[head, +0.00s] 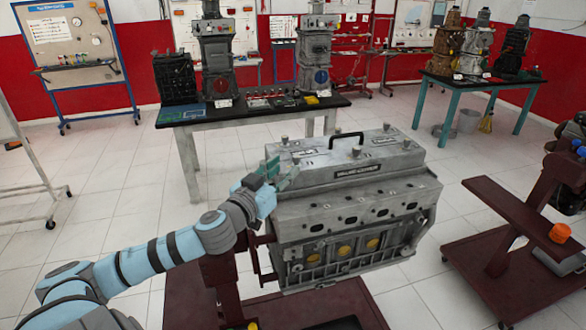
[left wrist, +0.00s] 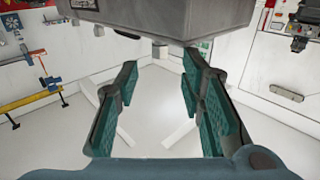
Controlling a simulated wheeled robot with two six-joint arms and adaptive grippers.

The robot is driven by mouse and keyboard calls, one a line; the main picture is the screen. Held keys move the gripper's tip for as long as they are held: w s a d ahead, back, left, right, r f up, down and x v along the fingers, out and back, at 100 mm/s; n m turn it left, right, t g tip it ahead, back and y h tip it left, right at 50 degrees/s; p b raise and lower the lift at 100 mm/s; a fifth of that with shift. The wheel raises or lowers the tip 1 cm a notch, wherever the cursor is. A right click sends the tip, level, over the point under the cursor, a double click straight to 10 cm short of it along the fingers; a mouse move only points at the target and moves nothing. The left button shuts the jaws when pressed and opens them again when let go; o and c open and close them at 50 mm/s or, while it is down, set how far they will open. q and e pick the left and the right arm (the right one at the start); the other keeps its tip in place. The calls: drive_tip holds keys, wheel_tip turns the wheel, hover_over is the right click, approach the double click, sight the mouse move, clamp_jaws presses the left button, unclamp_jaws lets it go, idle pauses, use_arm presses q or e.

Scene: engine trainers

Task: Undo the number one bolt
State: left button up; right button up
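The grey engine (head: 350,215) stands on a dark red stand, with several short round bolts on its top cover, such as one at the back left (head: 284,140) and one at the near left (head: 295,159). I cannot read which is number one. My left gripper (head: 277,168) is at the left end of the cover, close to the near-left bolt. In the left wrist view its two green-padded fingers (left wrist: 160,75) are apart with nothing between them. A grey block (left wrist: 165,15) fills the top there, and a small grey cylinder (left wrist: 160,52) shows just beyond the fingertips. My right gripper is out of view.
A black handle (head: 346,138) rises from the cover's middle. A workbench (head: 250,110) with engine parts stands behind, and another dark red stand (head: 520,285) is at right. The white tiled floor at left is mostly clear.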

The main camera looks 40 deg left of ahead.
sight(295, 158)
use_arm(q)
drive_tip(key=w, duration=0.2)
drive_tip(key=w+p, duration=0.1)
drive_tip(key=w, duration=0.1)
drive_tip(key=shift+w+a+r, duration=0.1)
drive_tip(key=shift+a+r, duration=0.1)
drive_tip(key=shift+a, duration=0.15)
drive_tip(key=shift+w+a+f, duration=0.1)
drive_tip(key=shift+w, duration=0.6)
clamp_jaws()
